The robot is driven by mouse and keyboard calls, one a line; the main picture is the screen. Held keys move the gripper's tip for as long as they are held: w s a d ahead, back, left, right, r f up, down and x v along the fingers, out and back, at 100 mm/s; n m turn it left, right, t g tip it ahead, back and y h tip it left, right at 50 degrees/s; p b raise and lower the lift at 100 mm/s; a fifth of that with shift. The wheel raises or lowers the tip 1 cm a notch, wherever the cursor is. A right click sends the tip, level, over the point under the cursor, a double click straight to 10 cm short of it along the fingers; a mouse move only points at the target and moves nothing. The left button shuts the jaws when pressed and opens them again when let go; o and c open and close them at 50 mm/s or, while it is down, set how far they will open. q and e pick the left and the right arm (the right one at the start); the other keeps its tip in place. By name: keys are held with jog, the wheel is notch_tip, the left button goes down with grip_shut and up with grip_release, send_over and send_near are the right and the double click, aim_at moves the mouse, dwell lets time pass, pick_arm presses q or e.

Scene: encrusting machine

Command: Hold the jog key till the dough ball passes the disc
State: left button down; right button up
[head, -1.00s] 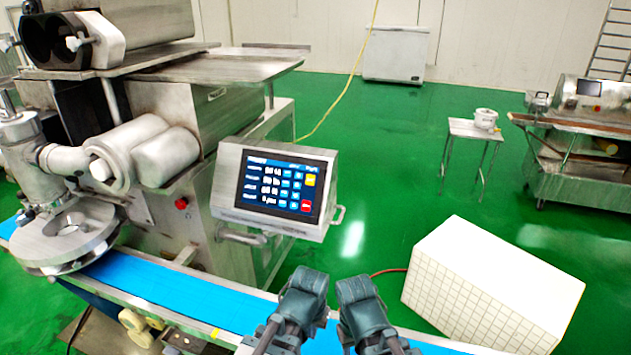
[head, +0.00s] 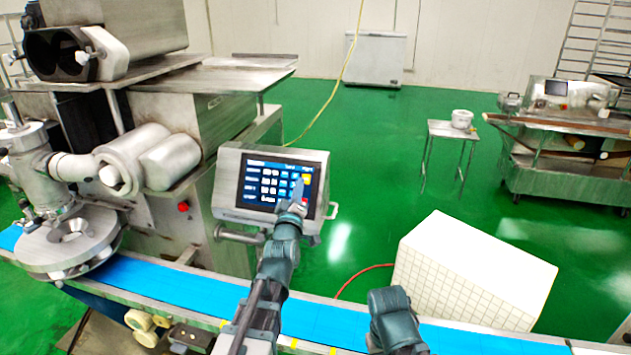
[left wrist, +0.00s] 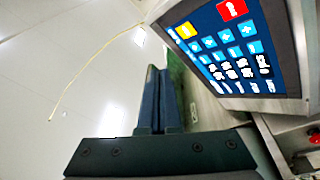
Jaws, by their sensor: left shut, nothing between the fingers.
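The control panel (head: 228,190) has a lit blue screen with rows of keys, a yellow key (head: 305,178) and a red key (head: 306,204). I cannot read which one is the jog key. My left gripper (head: 299,187) is shut and empty, its tips overlapping the screen's right part near the yellow key. In the left wrist view its fingers (left wrist: 161,85) lie beside the screen, with the yellow key (left wrist: 186,31) up and to their right; contact cannot be told. My right gripper (head: 390,303) is low over the belt, its fingers hidden. A round metal disc (head: 40,248) sits over the belt's left end. No dough ball is visible.
The blue conveyor belt (head: 180,286) runs across the front below the panel. A metal handle (head: 240,236) is under the panel. A white tiled block (head: 480,262) stands at right. A small table (head: 452,130) and another machine (head: 570,150) are farther back.

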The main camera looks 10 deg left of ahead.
aim_at(306, 179)
pick_arm(q)
jog(key=shift+s+a+r+n+t, duration=0.15)
jog(key=shift+a+r+n+t, duration=0.2)
jog(key=shift+r, duration=0.45)
jog(key=shift+f, duration=0.1)
jog(key=shift+w+d+f+b, duration=0.1)
jog(key=shift+w+f+b, duration=0.65)
jog(key=shift+w, duration=0.5)
jog(key=shift+w+f+b, duration=0.7)
jog(key=shift+w+b, duration=0.05)
jog(key=shift+w, duration=0.55)
jog(key=shift+w+d+f+b, duration=0.1)
jog(key=shift+w+f+b, duration=0.65)
jog(key=shift+w, duration=0.5)
jog(key=shift+w+f, duration=0.2)
jog(key=shift+w, duration=0.15)
